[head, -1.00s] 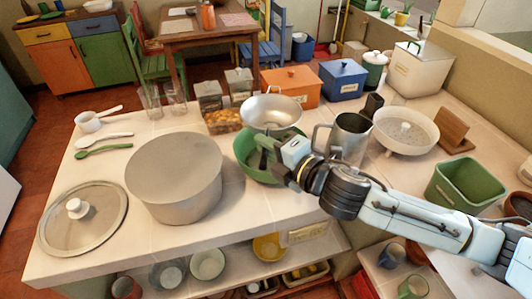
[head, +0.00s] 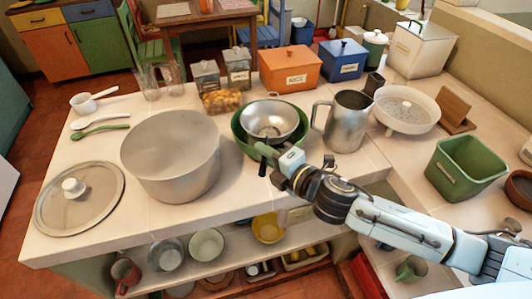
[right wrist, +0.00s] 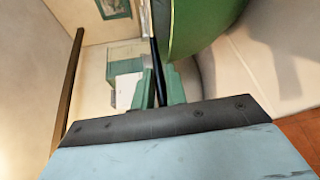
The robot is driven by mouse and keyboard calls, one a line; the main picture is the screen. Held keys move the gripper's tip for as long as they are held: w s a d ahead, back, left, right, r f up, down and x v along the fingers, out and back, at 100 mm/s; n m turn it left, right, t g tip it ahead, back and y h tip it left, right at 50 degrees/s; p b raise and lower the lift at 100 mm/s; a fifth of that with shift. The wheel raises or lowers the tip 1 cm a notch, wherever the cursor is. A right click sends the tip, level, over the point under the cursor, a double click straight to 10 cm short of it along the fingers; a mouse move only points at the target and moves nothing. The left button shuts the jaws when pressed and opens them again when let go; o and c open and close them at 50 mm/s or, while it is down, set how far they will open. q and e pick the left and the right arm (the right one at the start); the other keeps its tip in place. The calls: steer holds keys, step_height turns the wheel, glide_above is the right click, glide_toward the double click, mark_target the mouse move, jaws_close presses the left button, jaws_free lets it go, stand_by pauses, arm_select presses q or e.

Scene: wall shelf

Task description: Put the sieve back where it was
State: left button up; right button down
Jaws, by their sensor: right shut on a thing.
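The sieve (head: 270,119) is a round metal bowl shape with a dark handle. In the head view it appears within the rim of the green bowl (head: 241,137); I cannot tell whether it touches the bowl. My right gripper (head: 263,154) is at the near side of the green bowl and is shut on the sieve's handle. In the right wrist view the dark handle (right wrist: 158,72) runs between the green fingers of my right gripper (right wrist: 161,92), and the green bowl (right wrist: 200,22) is close beside it. My left gripper is out of view.
A large pot (head: 170,155) stands left of the green bowl, and a metal pitcher (head: 347,122) stands close on its right. A white colander (head: 407,110) is farther right. A bag of yellowish food (head: 221,102) and glass jars are behind. The counter's front edge is near.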

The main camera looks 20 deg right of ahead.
steer(key=shift+f, duration=0.25)
steer(key=c, duration=1.4)
jaws_free()
steer(key=shift+r, duration=0.2)
steer(key=shift+s+r, duration=0.1)
steer(key=shift+r, duration=0.1)
steer(key=v, duration=1.2)
steer(key=shift+b, duration=0.45)
